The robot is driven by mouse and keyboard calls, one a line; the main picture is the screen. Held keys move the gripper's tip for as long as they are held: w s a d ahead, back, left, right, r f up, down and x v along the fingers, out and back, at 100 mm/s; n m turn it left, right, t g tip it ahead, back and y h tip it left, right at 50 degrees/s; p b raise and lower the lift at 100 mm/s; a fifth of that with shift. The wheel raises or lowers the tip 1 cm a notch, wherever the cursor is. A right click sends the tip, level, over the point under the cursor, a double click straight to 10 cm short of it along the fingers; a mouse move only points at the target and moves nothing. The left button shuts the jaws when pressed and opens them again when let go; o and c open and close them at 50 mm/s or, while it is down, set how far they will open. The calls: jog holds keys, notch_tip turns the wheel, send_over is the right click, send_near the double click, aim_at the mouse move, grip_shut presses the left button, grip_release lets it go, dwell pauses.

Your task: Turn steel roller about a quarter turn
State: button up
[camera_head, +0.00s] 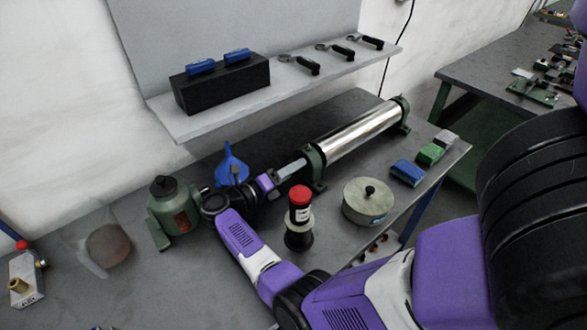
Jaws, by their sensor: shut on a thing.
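The steel roller (357,133) is a long shiny cylinder lying across the bench between two green end stands, the near stand (315,166) and the far stand (402,112). A pale grey bar (291,169) sticks out from its near end toward my gripper. My gripper (274,181), with purple and black parts, is at the left end of this bar, in line with the roller, and is shut on it. The fingertips are small in view and partly hidden, so the exact contact is unclear.
A red-capped bottle (300,205) stands close to my arm. A lidded round pot (368,203) and blue, green and grey blocks (430,154) are to the right. A blue funnel (232,168) and green machine (172,208) are left. A shelf (290,87) overhangs behind.

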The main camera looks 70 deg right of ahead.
jog(key=n+p, duration=0.1)
jog(key=n, duration=0.4)
jog(key=shift+n, duration=0.4)
dwell(0.3)
jog(key=o, duration=1.3)
jog(key=shift+o, duration=0.2)
jog(key=b+v, duration=0.2)
jog(key=v, duration=0.5)
jog(key=shift+f, duration=0.15)
jog(key=shift+w+a, duration=0.2)
jog(key=shift+a, duration=0.2)
